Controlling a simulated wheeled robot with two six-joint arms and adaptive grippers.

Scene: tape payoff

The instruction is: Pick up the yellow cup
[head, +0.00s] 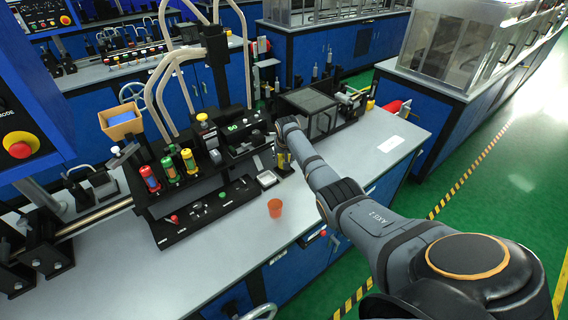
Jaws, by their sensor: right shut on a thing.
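My right arm comes in from the bottom right and reaches over the grey bench. My right gripper (282,152) is at its far end, small and partly hidden by its own wrist. It is shut on a small yellow thing, which looks like the yellow cup (282,160); only a little of it shows. I cannot tell whether it is clear of the surface below. My left gripper is not in view.
An orange-red cup (275,208) stands on the bench (210,255) near its front edge. A dark clear-sided box (307,108) stands behind the gripper. The bench front is mostly free.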

